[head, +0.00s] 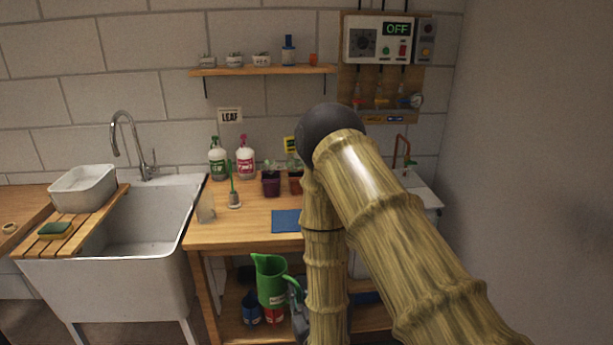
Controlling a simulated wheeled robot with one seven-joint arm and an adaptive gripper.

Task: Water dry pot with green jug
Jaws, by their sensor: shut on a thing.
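The green jug (270,281) is upright in front of the workbench, below the level of its top, with its spout to the left. My gripper (297,297) is shut on the jug at its handle side, on the right; my arm hides most of the gripper. A dark purple pot (271,185) stands on the bench at the back. A reddish-brown pot (295,184) stands just right of it, partly hidden by my arm. I cannot tell from here which pot has dry soil.
The wooden bench (225,232) carries a blue mat (286,221), a green bottle (217,158) and a pink bottle (245,158). Blue and red cans (252,306) stand on the lower shelf behind the jug. A white sink (150,245) is left. My arm hides the bench's right part.

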